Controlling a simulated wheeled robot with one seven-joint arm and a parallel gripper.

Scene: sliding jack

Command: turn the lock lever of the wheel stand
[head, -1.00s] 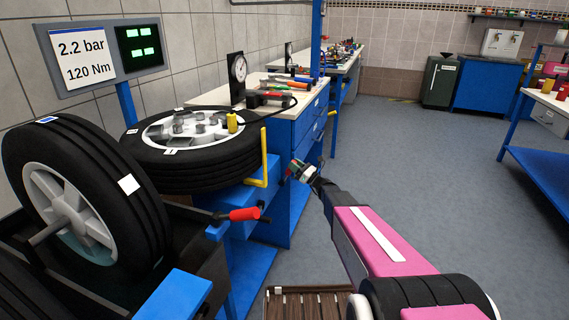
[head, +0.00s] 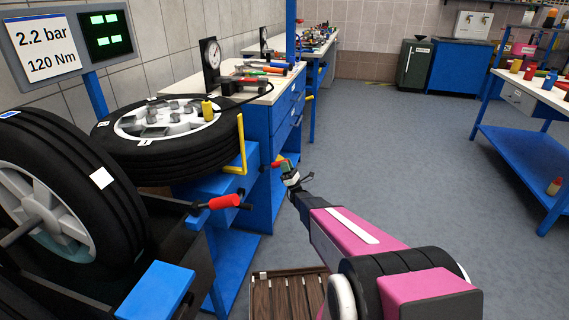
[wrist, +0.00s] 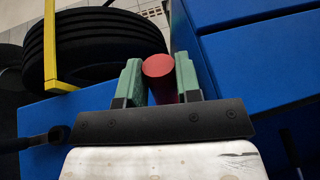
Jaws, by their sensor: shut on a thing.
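My gripper (head: 286,170) is at the right side of the blue wheel stand (head: 215,187), beyond the yellow bracket (head: 243,150). In the wrist view, its green fingers (wrist: 158,82) are shut on a red cylindrical handle (wrist: 158,66), whose round end faces the camera. I take this handle to be the lock lever's; its shaft and pivot are hidden. A wheel (head: 165,135) lies flat on top of the stand. Another red-handled lever (head: 225,201) with black ends sticks out nearer to me, apart from my gripper.
An upright wheel (head: 60,190) stands at the left. A blue workbench (head: 270,125) with tools and a gauge (head: 211,55) is just behind my gripper. A blue shelf table (head: 520,150) is at the right. The grey floor (head: 400,150) between is clear.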

